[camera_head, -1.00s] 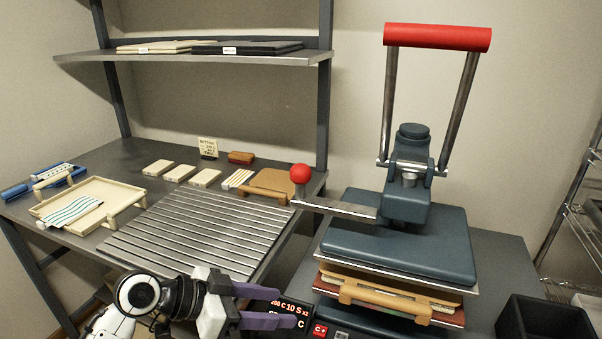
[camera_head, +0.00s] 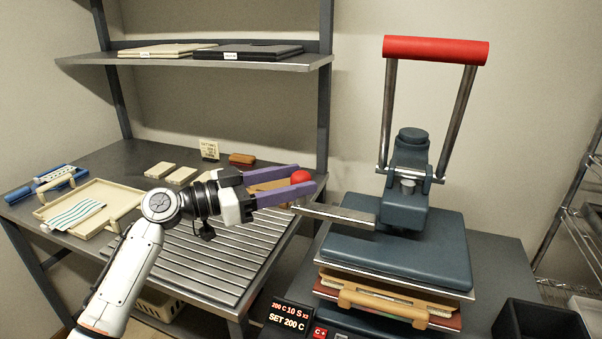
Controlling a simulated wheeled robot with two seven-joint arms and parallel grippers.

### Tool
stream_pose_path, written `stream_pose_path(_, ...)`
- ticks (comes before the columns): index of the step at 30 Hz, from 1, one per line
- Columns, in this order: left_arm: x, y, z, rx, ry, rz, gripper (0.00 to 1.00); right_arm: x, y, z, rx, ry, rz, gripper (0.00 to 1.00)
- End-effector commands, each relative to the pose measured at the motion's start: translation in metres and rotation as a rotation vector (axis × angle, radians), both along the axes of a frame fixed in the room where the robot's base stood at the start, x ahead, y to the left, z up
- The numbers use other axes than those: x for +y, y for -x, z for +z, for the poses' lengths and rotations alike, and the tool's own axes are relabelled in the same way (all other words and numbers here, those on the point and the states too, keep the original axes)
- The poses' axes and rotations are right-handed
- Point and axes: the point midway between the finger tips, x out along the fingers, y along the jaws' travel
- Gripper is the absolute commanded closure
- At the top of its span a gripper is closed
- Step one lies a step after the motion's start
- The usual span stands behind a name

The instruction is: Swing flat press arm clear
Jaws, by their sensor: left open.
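The flat press stands on the right-hand counter, with a dark blue-grey upper plate (camera_head: 400,245) and a raised lever with a red grip (camera_head: 436,50). A steel side handle (camera_head: 338,214) sticks out left from the press head and ends in a red ball knob (camera_head: 300,176). My left gripper (camera_head: 308,180) is open, its purple fingers reaching right at the knob. One finger lies on the far side and one on the near side of the knob; contact cannot be told. My right gripper is not in view.
Beneath the upper plate sits a wooden tray with a handle (camera_head: 382,305). A control display (camera_head: 289,316) stands at the press front. A ribbed metal rack (camera_head: 215,250) lies below my left arm. A black bin (camera_head: 543,318) is at lower right.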

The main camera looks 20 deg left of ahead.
Motion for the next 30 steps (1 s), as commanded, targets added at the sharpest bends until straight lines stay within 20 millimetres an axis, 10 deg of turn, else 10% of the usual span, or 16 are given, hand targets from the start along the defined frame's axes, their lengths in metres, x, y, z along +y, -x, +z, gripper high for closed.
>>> stream_pose_path(14,-0.015,-0.013,0.0,0.0,0.0,0.0,0.49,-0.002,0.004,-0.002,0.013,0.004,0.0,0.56)
stream_pose_path(24,-0.014,-0.013,0.0,0.001,-0.001,0.0,1.0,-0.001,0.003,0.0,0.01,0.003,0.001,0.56)
stream_pose_path(30,-0.02,-0.013,0.0,0.001,-0.001,0.001,1.0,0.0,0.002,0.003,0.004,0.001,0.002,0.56)
